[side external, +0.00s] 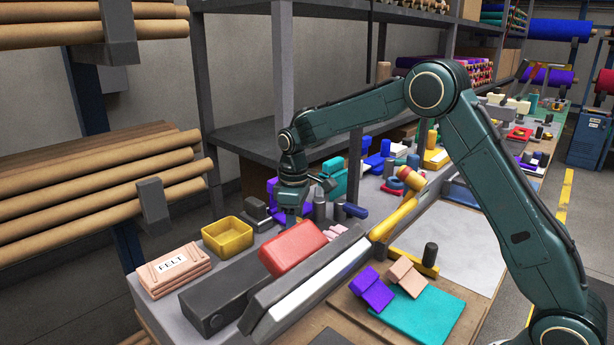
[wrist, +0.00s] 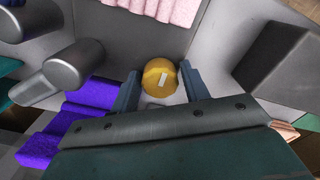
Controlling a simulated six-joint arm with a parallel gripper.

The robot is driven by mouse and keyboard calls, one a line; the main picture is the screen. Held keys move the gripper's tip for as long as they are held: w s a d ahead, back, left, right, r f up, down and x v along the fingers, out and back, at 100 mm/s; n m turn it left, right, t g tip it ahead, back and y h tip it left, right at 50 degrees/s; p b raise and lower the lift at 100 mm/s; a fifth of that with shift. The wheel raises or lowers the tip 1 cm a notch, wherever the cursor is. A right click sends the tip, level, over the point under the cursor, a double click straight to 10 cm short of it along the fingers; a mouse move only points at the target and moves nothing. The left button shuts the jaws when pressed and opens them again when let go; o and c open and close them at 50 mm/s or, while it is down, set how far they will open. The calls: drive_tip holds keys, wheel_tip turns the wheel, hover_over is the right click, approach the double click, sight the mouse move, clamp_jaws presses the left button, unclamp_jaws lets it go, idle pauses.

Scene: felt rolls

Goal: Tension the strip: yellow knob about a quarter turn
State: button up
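The yellow knob (wrist: 160,77) is round, with a small white mark on its face tilted slightly off the picture's vertical. It lies between the fingers of my gripper (wrist: 161,80) in the wrist view, with a narrow gap showing on each side, so the fingers look open around it. In the side view my gripper (side external: 291,214) points down over the bench behind the red block, and the knob is hidden there. I cannot make out with certainty which piece is the strip.
Grey cylinders (wrist: 75,70) and purple felt (wrist: 70,125) are close on the wrist view's left, a dark block (wrist: 285,65) on its right. Pink felt (wrist: 160,8) lies above the knob. The red block (side external: 292,247) and yellow bin (side external: 228,237) stand near my gripper in the side view.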

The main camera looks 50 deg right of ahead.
drive_tip(key=c, duration=0.8)
drive_tip(key=m, duration=0.4)
drive_tip(key=shift+m, duration=1)
